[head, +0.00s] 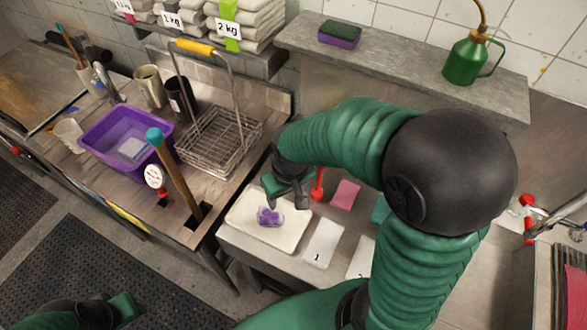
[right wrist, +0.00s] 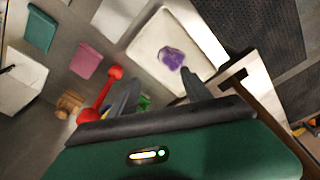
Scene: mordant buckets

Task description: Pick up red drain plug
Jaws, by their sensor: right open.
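A red piece with rounded ends (head: 317,184), which seems to be the red drain plug, is on the counter just right of my right gripper (head: 287,197). In the right wrist view the red piece (right wrist: 101,94) is left of the fingers of my right gripper (right wrist: 160,84), its lower end close to the gripper body. The right gripper is open, with nothing seen held between its fingers. Part of my left arm, with a green end (head: 122,307), shows at the bottom left; its jaw state is unclear.
A white tray (head: 243,211) with a purple lump (head: 269,216) is beside the right gripper. A pink cloth (head: 345,194) and numbered white card (head: 322,243) are nearby. A wire basket (head: 222,137) and purple tub (head: 108,143) stand left. A small wooden piece (right wrist: 70,102) is near the red piece.

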